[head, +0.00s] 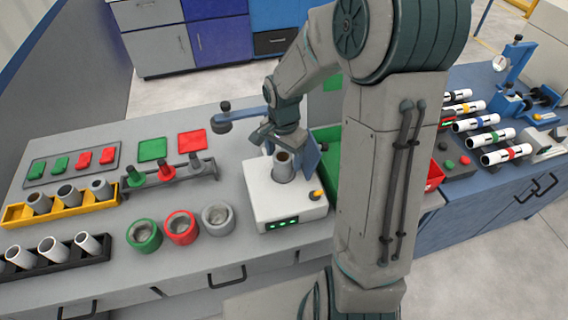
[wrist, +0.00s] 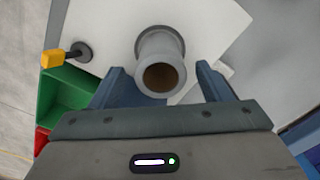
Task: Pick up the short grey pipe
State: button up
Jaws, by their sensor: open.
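A short grey pipe (head: 283,168) stands upright on the white machine (head: 258,196) in the head view. In the wrist view the pipe (wrist: 161,78) shows its open, brownish bore and a wider grey collar at its far end. My gripper (head: 288,152) is over the machine at the pipe. In the wrist view its two blue fingers (wrist: 160,72) are apart, one on each side of the pipe, with a visible gap on both sides. Whether the fingertips reach below the pipe's rim is hard to tell.
Grey pipes stand in a yellow rack (head: 76,210) and paler ones in a black rack (head: 92,258) at left. Green, red and grey cups (head: 181,228) stand left of the machine. A yellow-tipped knob (wrist: 56,58) is close by.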

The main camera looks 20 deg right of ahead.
notch_tip(320, 180, down, 4)
jog(key=shift+a+f, duration=0.1)
jog(key=c, duration=1.2)
notch_tip(320, 180, up, 10)
jog(key=shift+r, duration=0.1)
